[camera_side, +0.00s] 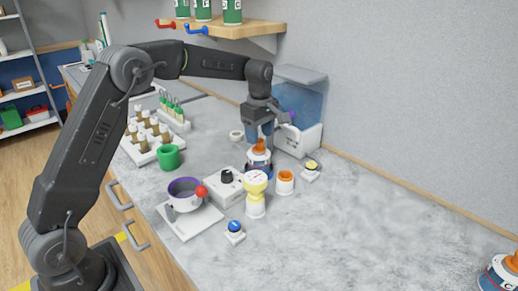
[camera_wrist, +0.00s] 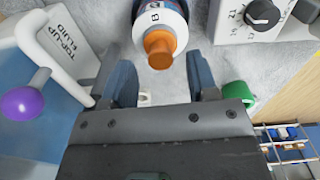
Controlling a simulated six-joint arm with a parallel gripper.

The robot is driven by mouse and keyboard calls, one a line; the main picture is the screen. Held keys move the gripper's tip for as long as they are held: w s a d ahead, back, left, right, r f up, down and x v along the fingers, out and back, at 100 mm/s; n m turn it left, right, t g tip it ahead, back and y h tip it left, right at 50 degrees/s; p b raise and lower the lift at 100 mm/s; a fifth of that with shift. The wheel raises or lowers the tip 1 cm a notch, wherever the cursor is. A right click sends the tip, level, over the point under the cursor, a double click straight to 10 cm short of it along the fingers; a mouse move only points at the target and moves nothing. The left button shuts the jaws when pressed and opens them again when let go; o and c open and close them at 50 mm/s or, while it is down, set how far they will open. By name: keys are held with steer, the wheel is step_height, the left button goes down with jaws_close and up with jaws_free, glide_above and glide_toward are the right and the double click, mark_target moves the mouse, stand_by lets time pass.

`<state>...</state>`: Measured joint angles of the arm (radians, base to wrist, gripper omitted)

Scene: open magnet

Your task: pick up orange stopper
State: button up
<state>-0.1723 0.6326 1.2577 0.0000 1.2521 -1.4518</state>
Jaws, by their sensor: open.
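The orange stopper (camera_wrist: 160,48) sits in the top of a white bottle marked B (camera_wrist: 160,17) in the wrist view. In the side view the stopper (camera_side: 259,146) shows on the upright bottle (camera_side: 258,158), directly below my gripper. My gripper (camera_side: 259,135) points down with its blue fingers apart. In the wrist view my gripper (camera_wrist: 160,66) is open and empty, and the stopper appears between and just past the fingertips. I cannot tell the exact height gap. Another bottle with an orange top (camera_side: 510,264) stands at the lower right edge.
A blue top-up fluid tank (camera_side: 300,100) with a purple ball knob (camera_wrist: 19,104) stands close by. A dial box (camera_side: 226,185), a yellow-and-white container (camera_side: 256,192) and an orange-ringed white jar (camera_side: 285,182) stand near the bottle. A green mug (camera_side: 168,157) is left. The right counter is mostly clear.

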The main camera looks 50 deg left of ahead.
mark_target(259, 149)
step_height(259, 149, down, 3)
steer(key=shift+a+f, duration=0.1)
steer(key=shift+a, duration=0.05)
steer(key=c, duration=1)
